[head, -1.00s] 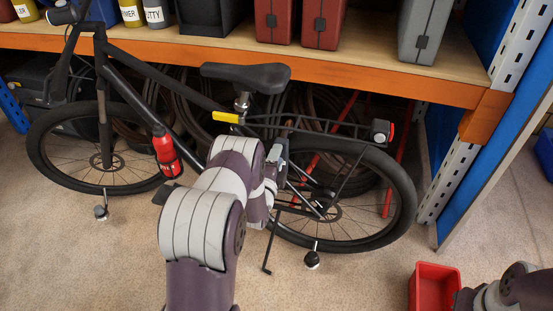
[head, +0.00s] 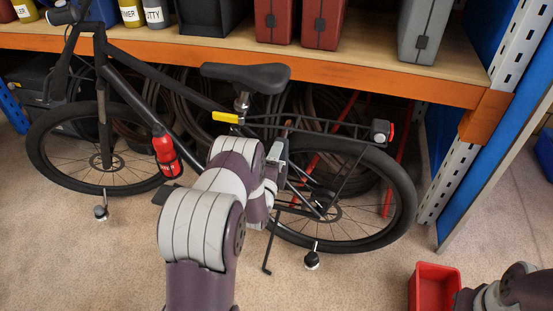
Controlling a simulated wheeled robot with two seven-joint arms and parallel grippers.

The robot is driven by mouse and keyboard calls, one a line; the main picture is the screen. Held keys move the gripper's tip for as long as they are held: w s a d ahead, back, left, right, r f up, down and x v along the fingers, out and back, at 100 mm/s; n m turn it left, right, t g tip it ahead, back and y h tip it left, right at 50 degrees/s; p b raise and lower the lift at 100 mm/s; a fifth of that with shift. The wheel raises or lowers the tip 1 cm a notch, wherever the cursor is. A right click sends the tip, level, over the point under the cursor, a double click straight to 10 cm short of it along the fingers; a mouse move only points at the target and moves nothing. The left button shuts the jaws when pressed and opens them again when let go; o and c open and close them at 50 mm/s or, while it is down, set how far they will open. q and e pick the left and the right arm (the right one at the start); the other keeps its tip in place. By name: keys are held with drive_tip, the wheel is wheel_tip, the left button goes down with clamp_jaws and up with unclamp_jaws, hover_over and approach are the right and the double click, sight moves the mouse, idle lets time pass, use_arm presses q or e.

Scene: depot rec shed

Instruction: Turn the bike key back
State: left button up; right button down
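A black bike (head: 190,92) stands upright in front of the shelf, facing left, with a red bottle (head: 165,152) on its frame. A yellow piece (head: 227,117) shows below the saddle; I cannot tell whether it belongs to the key. My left arm reaches to the bike's rear part, and my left gripper (head: 282,150) is by the frame in front of the rear wheel. Its fingertips are too small and partly hidden to tell open from shut. The key and lock are hidden or too small to make out.
A red bin (head: 434,288) stands on the floor at lower right. An orange-edged shelf (head: 400,78) with red and grey cases runs behind the bike. A blue upright (head: 490,130) stands at right. The floor at front left is clear.

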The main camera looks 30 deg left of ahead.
use_arm(q)
drive_tip(key=p+v, duration=0.2)
drive_tip(key=v, duration=1)
drive_tip(key=shift+s, duration=0.35)
drive_tip(key=shift+d, duration=0.1)
